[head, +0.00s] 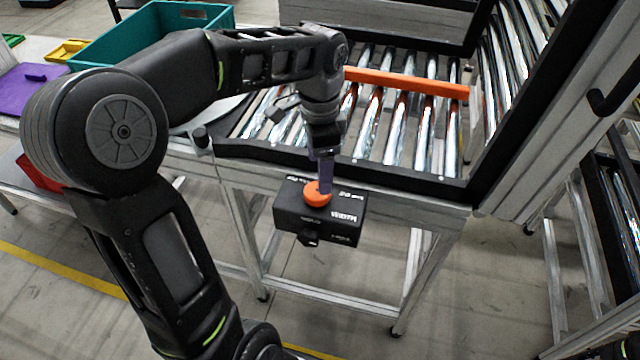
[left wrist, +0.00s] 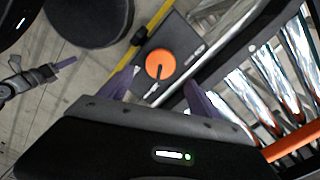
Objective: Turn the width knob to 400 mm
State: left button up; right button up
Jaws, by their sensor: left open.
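The width knob (head: 317,194) is an orange round knob on top of a black box (head: 325,222) with white lettering, fixed at the conveyor's front edge. The small scale labels are too blurred to read. In the left wrist view the knob (left wrist: 160,64) shows a dark pointer line toward the picture's bottom. My left gripper (head: 322,180) points down at the knob. Its purple fingers are open, one on each side of the knob in the left wrist view (left wrist: 162,84); I cannot tell whether they touch it. A grey part with one purple finger (left wrist: 62,64), seemingly my right gripper, shows at left.
Behind the box is a roller conveyor (head: 400,120) with an orange bar (head: 410,82) across the rollers. A dark-edged frame rises at right. A teal crate (head: 150,32) and a purple sheet (head: 34,92) lie at left. The floor in front is open.

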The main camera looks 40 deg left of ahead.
aim_at(317, 195)
pick_arm(q)
notch_tip(317, 195, down, 6)
jog(key=shift+f, duration=0.15)
dwell(0.3)
jog(key=c, duration=1.4)
